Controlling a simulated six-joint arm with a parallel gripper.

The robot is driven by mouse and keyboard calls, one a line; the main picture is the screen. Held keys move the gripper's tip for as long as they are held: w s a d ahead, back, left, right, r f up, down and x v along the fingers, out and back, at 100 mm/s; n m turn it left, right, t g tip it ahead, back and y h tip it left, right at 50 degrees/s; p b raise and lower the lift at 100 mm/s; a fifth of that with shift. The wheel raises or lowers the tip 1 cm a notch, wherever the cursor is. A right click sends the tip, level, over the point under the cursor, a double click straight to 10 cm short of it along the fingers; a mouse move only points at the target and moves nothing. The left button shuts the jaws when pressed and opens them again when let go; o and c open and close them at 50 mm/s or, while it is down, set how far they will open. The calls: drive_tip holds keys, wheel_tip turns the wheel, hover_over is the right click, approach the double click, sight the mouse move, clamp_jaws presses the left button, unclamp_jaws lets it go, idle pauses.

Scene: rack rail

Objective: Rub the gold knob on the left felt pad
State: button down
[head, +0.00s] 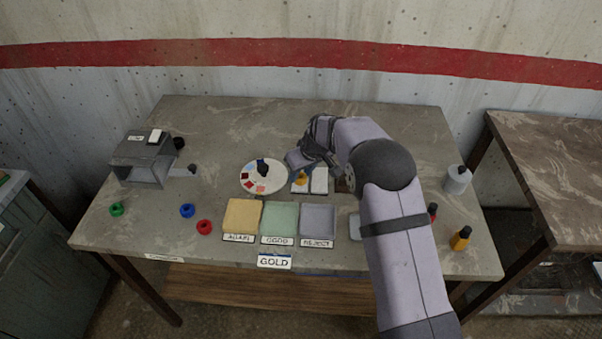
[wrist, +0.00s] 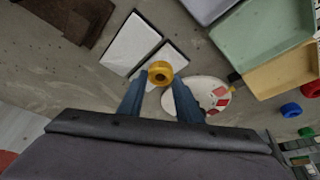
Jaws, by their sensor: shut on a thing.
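The gold knob (head: 301,177) is a small yellow ring-like piece in my gripper. In the wrist view the knob (wrist: 160,73) sits between the two blue fingertips of my gripper (wrist: 159,82), which are shut on it. Two white felt pads lie side by side. The knob is over the left felt pad (head: 298,188), which is the right-hand one in the wrist view (wrist: 176,56). I cannot tell whether it touches the pad. The right felt pad (head: 320,181) is bare. My arm hides the table just right of the pads.
A round white plate with coloured patches (head: 249,184) is left of the pads. Trays marked AGAIN (head: 239,238), GOOD (head: 278,240) and REJECT (head: 317,243) stand in front, behind a GOLD card (head: 274,261). A grey stand (head: 141,165) and loose rings are at left; bottles at right.

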drive_tip(key=shift+w, duration=0.65)
drive_tip(key=shift+w, duration=0.65)
drive_tip(key=shift+w, duration=0.1)
drive_tip(key=shift+w+p, duration=0.3)
drive_tip(key=shift+w, duration=0.3)
drive_tip(key=shift+f, duration=0.1)
drive_tip(key=shift+s, duration=0.1)
drive_tip(key=shift+s, duration=0.65)
